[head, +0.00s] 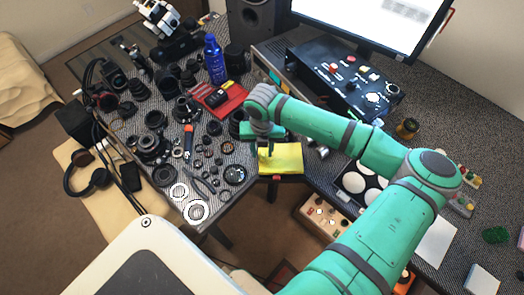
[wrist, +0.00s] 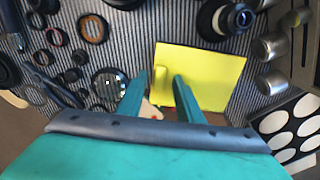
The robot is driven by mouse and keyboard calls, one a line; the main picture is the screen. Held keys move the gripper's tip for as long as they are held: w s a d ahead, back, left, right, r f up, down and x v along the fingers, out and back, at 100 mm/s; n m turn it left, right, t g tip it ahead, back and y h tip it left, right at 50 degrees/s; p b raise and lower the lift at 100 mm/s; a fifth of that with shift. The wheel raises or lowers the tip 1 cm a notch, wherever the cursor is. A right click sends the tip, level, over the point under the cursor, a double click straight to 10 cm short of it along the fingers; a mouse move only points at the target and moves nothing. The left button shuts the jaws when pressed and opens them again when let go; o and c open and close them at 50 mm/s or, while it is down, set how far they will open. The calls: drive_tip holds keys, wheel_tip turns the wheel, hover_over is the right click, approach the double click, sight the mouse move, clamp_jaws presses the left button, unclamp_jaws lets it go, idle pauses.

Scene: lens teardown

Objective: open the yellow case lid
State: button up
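The yellow case (head: 285,160) lies at the inner corner of the desk in the head view. In the wrist view its flat yellow lid (wrist: 215,75) is in the middle, with a small raised yellow part near its left edge. My gripper (head: 266,153) is over the left part of the case, pointing down. In the wrist view my gripper (wrist: 162,77) has its two fingers apart, with the raised yellow part showing between them. Whether the fingers touch it cannot be told. The hinge is not clear.
Many lens parts and rings crowd the desk left of the case, including a dark round lens (head: 234,175). A red tray (head: 222,100) lies behind. Metal cylinders (wrist: 271,46) stand just right of the case. A board with white discs (head: 360,185) is further right.

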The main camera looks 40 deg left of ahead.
drive_tip(key=shift+f, duration=0.5)
clamp_jaws()
drive_tip(key=shift+r, duration=0.1)
